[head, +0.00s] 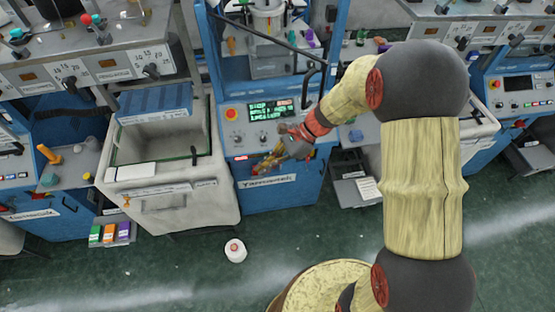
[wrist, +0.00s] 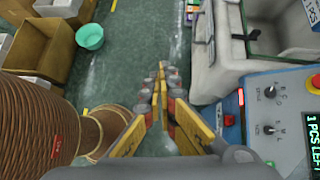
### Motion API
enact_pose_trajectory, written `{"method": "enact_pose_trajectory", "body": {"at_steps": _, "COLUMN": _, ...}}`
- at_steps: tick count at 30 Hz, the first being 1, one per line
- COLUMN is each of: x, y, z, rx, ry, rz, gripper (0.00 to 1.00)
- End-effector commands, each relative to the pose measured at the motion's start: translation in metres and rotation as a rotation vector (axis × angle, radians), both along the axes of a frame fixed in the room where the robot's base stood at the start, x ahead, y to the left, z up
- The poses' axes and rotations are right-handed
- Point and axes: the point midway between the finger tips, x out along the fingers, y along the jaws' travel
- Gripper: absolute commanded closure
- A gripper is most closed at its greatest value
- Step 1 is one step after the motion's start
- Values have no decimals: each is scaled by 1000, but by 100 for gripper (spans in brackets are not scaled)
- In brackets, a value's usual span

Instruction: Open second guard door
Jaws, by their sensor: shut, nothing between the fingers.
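The middle knitting machine has a blue-framed guard door (head: 212,62) above its control panel. A dark curved handle (head: 310,88) shows at the door's right side; my arm is close to it on the right. I cannot tell whether the door is fully closed. My gripper (head: 262,168) is in front of the machine's lower front, below the control panel and well below the handle. In the wrist view my gripper (wrist: 160,78) points down over the aisle floor, its fingers shut and empty. The guard door is not in the wrist view.
The control panel (head: 262,115) has a red button and a lit screen. A pale bin (head: 165,205) stands left of the machine. The wrist view shows boxes (wrist: 40,45) and a teal bucket (wrist: 90,36); the aisle between is clear.

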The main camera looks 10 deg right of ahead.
Motion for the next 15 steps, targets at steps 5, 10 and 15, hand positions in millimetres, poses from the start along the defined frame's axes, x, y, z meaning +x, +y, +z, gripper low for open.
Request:
{"method": "enact_pose_trajectory", "body": {"at_steps": 5, "x": -2, "y": 15, "z": 0, "rx": 1, "ry": 3, "rz": 1, "gripper": 100}}
{"method": "enact_pose_trajectory", "body": {"at_steps": 10, "x": -3, "y": 18, "z": 0, "rx": 1, "ry": 3, "rz": 0, "gripper": 100}}
{"method": "enact_pose_trajectory", "body": {"at_steps": 15, "x": -3, "y": 18, "z": 0, "rx": 0, "ry": 2, "rz": 1, "gripper": 100}}
